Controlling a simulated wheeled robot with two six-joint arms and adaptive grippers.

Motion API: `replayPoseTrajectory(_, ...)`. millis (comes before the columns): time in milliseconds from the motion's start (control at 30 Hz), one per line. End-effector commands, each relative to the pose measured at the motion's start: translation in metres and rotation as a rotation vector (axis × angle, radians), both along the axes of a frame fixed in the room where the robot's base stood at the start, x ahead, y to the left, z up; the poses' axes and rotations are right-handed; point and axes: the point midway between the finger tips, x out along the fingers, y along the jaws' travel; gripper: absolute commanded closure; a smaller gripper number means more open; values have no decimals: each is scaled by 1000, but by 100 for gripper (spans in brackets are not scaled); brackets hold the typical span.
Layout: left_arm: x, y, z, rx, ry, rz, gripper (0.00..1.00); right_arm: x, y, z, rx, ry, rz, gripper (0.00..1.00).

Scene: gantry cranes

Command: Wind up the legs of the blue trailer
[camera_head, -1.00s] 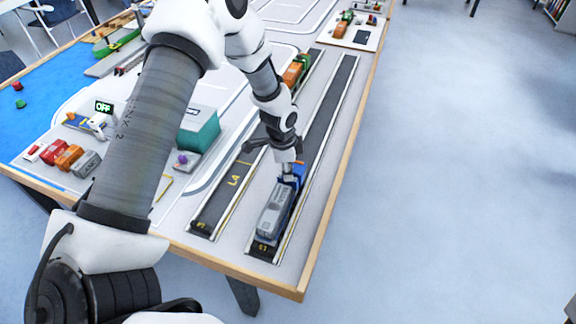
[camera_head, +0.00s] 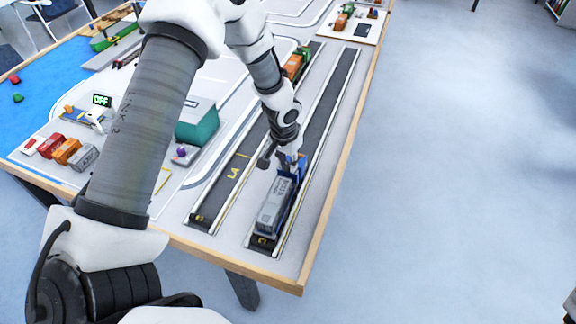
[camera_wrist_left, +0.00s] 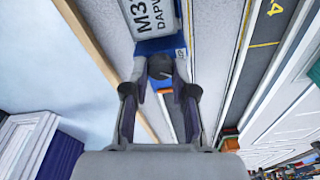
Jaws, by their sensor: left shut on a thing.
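The blue trailer (camera_head: 291,202) stands in the right-hand dark lane near the table's front edge, with a grey container (camera_head: 274,207) on it. In the left wrist view the trailer's blue end (camera_wrist_left: 160,46) and the lettered container (camera_wrist_left: 152,17) are at the top. My left gripper (camera_head: 290,163) reaches down at the trailer's far end. In its wrist view its fingers (camera_wrist_left: 160,82) are closed in around a dark round knob (camera_wrist_left: 160,66) at the trailer's end. The trailer's legs are not clearly visible. My right gripper is not in view.
Red, orange and grey small containers (camera_head: 67,152) stand at the left edge. An orange and green vehicle (camera_head: 297,64) is farther up the left lane. The right lane beyond the trailer is clear.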

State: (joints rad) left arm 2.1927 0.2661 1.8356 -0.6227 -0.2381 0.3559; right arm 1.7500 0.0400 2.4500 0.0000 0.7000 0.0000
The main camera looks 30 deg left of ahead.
Motion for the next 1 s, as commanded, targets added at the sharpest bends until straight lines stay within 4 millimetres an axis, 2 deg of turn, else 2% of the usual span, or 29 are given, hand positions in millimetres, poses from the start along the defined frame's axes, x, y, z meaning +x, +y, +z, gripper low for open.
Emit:
replayPoseTrajectory(33,-3,0,-9,-3,8,41,100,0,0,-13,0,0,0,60)
replayPoseTrajectory(100,-4,0,-9,-8,8,108,100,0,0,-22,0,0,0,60)
replayPoseTrajectory(500,-4,0,-8,-32,3,457,100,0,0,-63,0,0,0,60)
replayPoseTrajectory(700,-4,0,-6,-41,2,574,100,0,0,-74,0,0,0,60)
replayPoseTrajectory(1000,-5,0,-4,-45,2,651,100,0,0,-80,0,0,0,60)
